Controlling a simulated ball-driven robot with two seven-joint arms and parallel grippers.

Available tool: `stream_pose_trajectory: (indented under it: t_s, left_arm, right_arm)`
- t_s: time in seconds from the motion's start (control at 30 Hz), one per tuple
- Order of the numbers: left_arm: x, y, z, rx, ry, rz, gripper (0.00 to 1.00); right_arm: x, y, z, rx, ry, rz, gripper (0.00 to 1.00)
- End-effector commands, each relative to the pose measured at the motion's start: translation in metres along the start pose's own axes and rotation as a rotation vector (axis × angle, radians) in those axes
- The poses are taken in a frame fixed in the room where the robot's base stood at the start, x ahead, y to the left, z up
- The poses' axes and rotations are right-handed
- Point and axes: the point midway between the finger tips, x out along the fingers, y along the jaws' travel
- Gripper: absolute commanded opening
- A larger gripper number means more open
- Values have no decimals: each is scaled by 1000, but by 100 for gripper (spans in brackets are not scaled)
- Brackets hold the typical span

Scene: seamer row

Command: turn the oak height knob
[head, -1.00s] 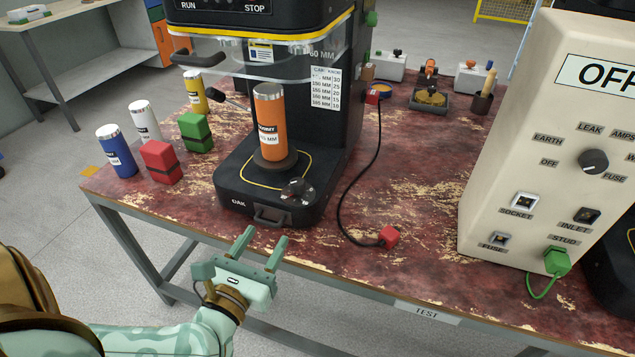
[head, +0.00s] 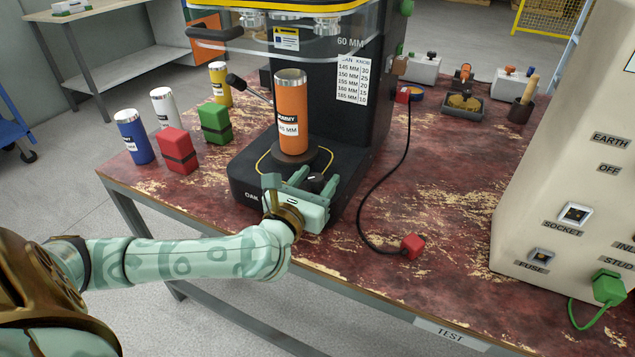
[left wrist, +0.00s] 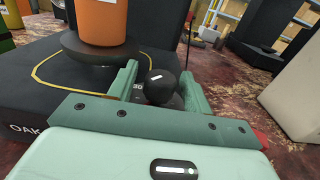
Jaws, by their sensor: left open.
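The oak height knob (head: 316,182) is a small black knob with a white mark on the front of the black oak machine (head: 262,180). It shows clearly in the left wrist view (left wrist: 159,86). My left gripper (head: 304,181) is at the machine's front, its two green fingers open on either side of the knob. In the left wrist view the fingers (left wrist: 160,88) stand apart, and I cannot tell whether either touches the knob. The dial scale around the knob is mostly hidden. An orange can (head: 291,112) stands upright on the machine's round plate (head: 318,162). My right gripper is not in view.
A card (head: 353,80) on the machine lists can heights and knob settings. Red (head: 177,150) and green (head: 215,123) blocks and several cans stand left of the machine. A black cable runs to a red block (head: 413,246) at right. A beige tester (head: 570,170) stands farther right.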

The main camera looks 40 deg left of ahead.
Motion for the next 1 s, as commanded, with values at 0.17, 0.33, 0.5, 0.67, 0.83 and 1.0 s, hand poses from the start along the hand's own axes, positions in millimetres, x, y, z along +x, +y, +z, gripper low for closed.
stream_pose_trajectory:
  t_s: [0.17, 0.33, 0.5, 0.67, 0.83, 1.0]
  left_arm:
    - [0, 0, 0, 1, 0, 0, 50]
    - [0, 0, 0, 1, -1, 0, 11]
    - [0, 0, 0, 1, -1, 1, 6]
    - [0, 0, 2, 0, -2, 22, 6]
    - [-1, 0, 4, -5, -1, 90, 6]
    - [-1, -1, 5, -8, 0, 210, 6]
  right_arm:
    - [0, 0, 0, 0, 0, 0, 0]
    - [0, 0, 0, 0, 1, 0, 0]
    - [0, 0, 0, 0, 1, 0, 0]
    - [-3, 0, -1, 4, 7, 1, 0]
    - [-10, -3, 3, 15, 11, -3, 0]
    - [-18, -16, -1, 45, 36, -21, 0]
